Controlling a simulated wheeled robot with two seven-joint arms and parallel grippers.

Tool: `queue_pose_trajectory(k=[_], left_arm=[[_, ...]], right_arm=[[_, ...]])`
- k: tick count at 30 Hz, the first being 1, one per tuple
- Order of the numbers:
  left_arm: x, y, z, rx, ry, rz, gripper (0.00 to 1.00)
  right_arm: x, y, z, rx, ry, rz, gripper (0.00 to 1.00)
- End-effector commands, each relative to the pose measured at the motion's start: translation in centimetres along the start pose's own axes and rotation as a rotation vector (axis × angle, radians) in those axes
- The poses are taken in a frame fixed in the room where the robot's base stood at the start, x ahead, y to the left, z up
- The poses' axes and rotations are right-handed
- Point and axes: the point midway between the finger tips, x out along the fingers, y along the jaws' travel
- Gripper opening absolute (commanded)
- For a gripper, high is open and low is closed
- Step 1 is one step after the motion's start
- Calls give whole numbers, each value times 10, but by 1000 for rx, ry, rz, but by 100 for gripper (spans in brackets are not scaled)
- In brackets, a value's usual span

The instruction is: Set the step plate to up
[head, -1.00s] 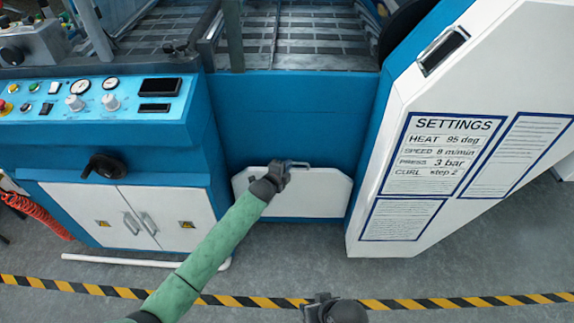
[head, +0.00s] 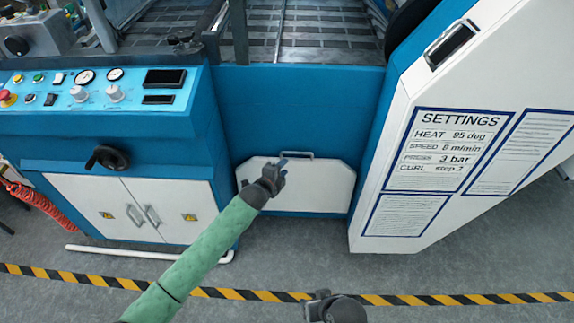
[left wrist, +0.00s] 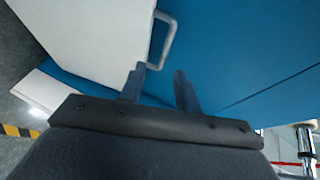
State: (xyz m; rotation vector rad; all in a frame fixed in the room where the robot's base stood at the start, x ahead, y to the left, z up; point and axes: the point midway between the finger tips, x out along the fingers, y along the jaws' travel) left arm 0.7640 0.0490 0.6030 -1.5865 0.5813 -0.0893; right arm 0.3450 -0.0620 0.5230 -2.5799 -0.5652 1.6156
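The step plate (head: 318,190) is a white panel with cut upper corners, low on the front of the blue machine. Whether it stands fully upright or leans, I cannot tell. Its grey bar handle (head: 297,154) is at its top edge. My left gripper (head: 281,167) is in front of the plate, just left of the handle. In the left wrist view its two fingers (left wrist: 159,88) are apart with nothing between them; the handle (left wrist: 166,38) shows just beyond the fingertips. My right gripper (head: 330,304) shows as a dark part at the bottom edge, its fingers unclear.
The white side housing with the SETTINGS sign (head: 449,150) stands right of the plate. A white cabinet (head: 150,212) and blue control panel (head: 100,92) stand left. A white pipe (head: 140,254) lies on the floor. Open floor lies before a yellow-black stripe (head: 240,295).

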Motion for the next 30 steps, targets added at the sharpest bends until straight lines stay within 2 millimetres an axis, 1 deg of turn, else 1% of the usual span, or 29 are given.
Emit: queue_pose_trajectory(k=[3, 6, 22, 26, 29, 30], left_arm=[[-9, -1, 0, 0, 0, -1, 33], [-11, 0, 0, 0, 0, 0, 33], [-11, -1, 0, -8, 0, 0, 33], [-11, 1, 1, -71, -5, 9, 33], [-12, 12, 6, -167, -39, 60, 33], [-12, 18, 10, -214, -62, 91, 33]], right_arm=[[1, 0, -1, 0, 7, 0, 36], [2, 1, -1, 0, 12, 1, 36], [2, 2, -2, -1, 9, 4, 36], [2, 2, -1, -1, 5, 3, 36], [1, 2, 4, -2, -19, 3, 36], [1, 2, 7, -2, -35, 4, 36]])
